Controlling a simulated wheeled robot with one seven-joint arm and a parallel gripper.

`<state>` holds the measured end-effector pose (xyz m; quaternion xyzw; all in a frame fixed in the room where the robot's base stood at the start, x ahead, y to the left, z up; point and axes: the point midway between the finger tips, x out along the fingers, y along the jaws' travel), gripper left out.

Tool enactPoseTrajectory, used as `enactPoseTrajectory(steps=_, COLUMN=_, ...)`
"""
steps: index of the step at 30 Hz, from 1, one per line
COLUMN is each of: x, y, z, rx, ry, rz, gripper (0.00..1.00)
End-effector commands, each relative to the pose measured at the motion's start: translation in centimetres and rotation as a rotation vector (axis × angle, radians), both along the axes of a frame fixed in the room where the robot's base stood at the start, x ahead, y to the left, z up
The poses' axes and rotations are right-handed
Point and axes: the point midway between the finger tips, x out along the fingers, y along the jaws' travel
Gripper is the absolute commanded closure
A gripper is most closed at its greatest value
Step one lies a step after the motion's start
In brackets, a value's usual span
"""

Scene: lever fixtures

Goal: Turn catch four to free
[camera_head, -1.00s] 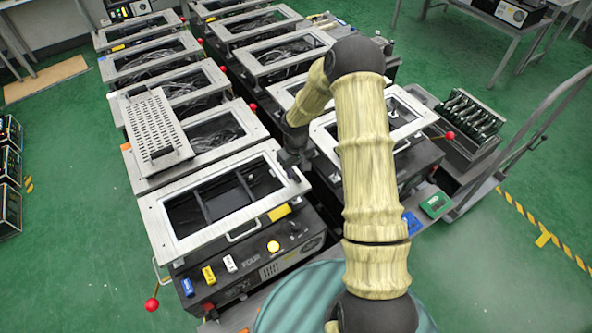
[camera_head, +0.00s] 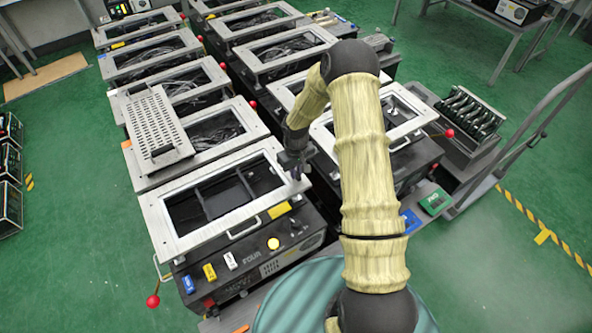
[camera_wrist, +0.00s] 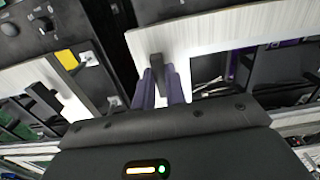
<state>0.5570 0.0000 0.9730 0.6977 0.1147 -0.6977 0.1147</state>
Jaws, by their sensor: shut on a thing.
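The unit marked FOUR (camera_head: 251,256) stands at the front left, with a pale metal frame (camera_head: 155,215) on top and a handle on its near edge. My gripper (camera_head: 296,175) is at the right end of this frame. In the wrist view, the two purple fingers of my gripper (camera_wrist: 160,90) stand either side of a black catch lever (camera_wrist: 157,66) and are shut on it. The lever lies over the edge of the pale frame plate. In the head view my gripper hides the catch.
A red-knobbed lever (camera_head: 152,301) sticks out at the unit's front left corner. A perforated metal plate (camera_head: 157,128) lies across the unit behind. More framed units stand close behind and to the right.

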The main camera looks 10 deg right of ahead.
Motion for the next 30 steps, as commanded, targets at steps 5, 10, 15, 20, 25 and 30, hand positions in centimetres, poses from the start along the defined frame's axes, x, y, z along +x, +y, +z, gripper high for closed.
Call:
enactPoseTrajectory(steps=5, x=-0.01, y=-0.04, z=-0.03, rx=0.000, ry=0.001, rz=0.045, gripper=1.00)
enactPoseTrajectory(steps=10, x=0.00, y=-0.09, z=-0.08, rx=0.000, ry=0.001, rz=0.130, gripper=1.00)
enactPoseTrajectory(steps=15, x=0.03, y=-0.17, z=-0.11, rx=0.000, ry=0.001, rz=0.257, gripper=1.00)
enactPoseTrajectory(steps=20, x=0.10, y=-0.23, z=-0.08, rx=0.000, ry=0.000, rz=0.401, gripper=1.00)
enactPoseTrajectory(steps=25, x=0.17, y=-0.31, z=-0.04, rx=0.000, ry=0.001, rz=0.561, gripper=1.00)
enactPoseTrajectory(steps=30, x=0.24, y=-0.37, z=-0.01, rx=0.000, ry=0.001, rz=0.724, gripper=1.00)
